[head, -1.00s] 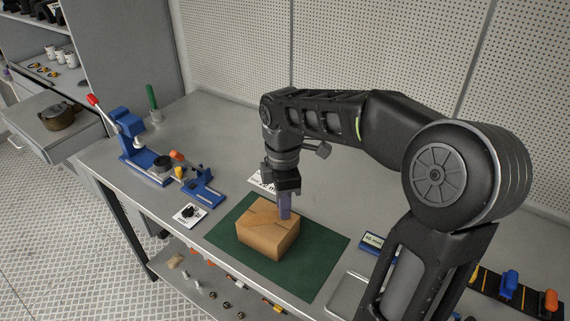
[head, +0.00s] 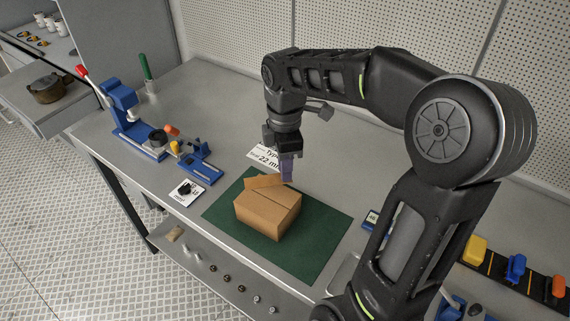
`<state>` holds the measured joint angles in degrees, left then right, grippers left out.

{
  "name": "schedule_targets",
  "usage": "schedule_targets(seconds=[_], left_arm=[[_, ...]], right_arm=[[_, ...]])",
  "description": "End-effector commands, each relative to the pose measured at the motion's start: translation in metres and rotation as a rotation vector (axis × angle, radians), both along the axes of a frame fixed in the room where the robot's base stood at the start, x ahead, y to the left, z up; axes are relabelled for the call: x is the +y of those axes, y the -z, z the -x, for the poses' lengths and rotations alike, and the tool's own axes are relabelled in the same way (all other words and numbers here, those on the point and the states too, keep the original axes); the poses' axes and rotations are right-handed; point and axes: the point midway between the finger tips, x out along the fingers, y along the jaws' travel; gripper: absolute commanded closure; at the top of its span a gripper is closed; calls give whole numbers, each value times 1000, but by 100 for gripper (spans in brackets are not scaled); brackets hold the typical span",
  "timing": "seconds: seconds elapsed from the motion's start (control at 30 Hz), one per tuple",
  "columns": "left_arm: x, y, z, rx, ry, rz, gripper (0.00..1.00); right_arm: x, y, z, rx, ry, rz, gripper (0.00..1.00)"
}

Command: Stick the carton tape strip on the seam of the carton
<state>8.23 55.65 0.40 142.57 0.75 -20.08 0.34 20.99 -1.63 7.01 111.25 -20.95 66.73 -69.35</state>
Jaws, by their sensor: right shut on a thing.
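The brown carton (head: 268,214) sits on the green mat (head: 318,236), with a dark seam line across its top. My right gripper (head: 287,175) has purple-grey fingers pointing down at the carton's far right top edge. It is shut on a flat tan piece, which I take to be the carton tape strip (head: 263,181). The piece reaches left from the fingertips, tilted, at the carton's far edge. I cannot tell whether it touches the carton top. My left gripper is not in view.
A blue fixture with a red-tipped lever (head: 124,110) stands at the left of the bench. A printed card (head: 264,152) lies behind the mat, another card (head: 187,191) to its left. A rack with coloured parts (head: 513,270) lies at right. A pegboard wall closes the back.

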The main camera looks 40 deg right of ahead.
Motion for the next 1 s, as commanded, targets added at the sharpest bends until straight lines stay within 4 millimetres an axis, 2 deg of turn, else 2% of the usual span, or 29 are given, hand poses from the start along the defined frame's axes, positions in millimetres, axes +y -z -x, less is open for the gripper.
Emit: schedule_targets(seconds=[0.2, 0.43, 1.0], left_arm=[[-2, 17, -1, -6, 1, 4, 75], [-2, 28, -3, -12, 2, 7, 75], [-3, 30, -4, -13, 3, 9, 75]], right_arm=[[0, 24, 0, 1, 0, 0, 100], [0, 42, 0, 1, 1, 0, 100], [0, 47, 0, 1, 1, 0, 100]])
